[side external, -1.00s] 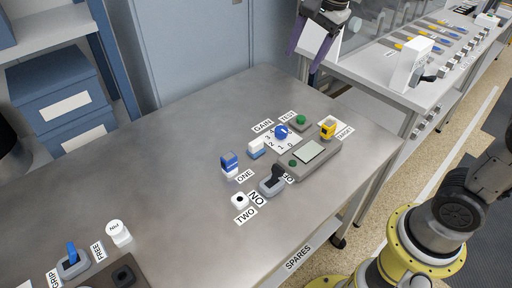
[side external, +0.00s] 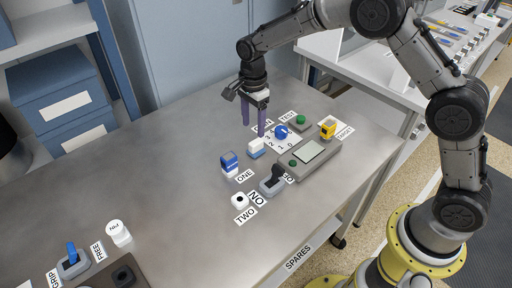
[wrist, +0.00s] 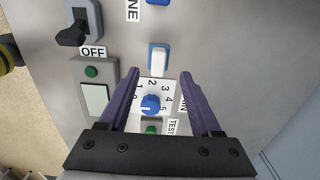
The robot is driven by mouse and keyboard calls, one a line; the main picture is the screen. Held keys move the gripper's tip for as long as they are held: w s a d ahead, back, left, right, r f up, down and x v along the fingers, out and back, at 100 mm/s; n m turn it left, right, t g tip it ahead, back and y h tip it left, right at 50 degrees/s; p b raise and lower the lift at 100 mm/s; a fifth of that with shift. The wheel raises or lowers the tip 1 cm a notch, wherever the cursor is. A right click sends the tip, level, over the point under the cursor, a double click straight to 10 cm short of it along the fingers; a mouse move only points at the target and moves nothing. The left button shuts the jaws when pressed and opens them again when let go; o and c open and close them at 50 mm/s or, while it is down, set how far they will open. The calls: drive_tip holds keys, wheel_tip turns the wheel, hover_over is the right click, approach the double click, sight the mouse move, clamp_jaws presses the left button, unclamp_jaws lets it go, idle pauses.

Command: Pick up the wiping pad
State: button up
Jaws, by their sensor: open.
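The white and blue block (side external: 256,149), which looks like the wiping pad, lies on the metal table beside the dial plate. In the wrist view it shows as a white block with a blue base (wrist: 158,60). My gripper (side external: 254,130) points down with its two purple fingers apart and empty. In the wrist view the block is just ahead of the gap between the fingertips (wrist: 160,74).
A blue dial (side external: 281,132) on a numbered plate, a green TEST button (side external: 301,120), a grey screen unit (side external: 309,152) and a yellow block (side external: 327,128) stand to the right. A blue and white block (side external: 229,163) and a black-handled switch (side external: 272,182) are nearer. The table's left middle is clear.

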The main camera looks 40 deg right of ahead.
sight(256, 142)
wheel_tip(256, 142, down, 3)
drive_tip(key=shift+r, duration=0.15)
drive_tip(key=shift+s+d+f, duration=0.1)
drive_tip(key=shift+d+f, duration=0.1)
drive_tip(key=shift+f, duration=1.1)
drive_tip(key=shift+s+d+f, duration=0.1)
drive_tip(key=shift+d+f, duration=0.1)
drive_tip(key=shift+f, duration=1.1)
drive_tip(key=shift+c, duration=0.3)
clamp_jaws()
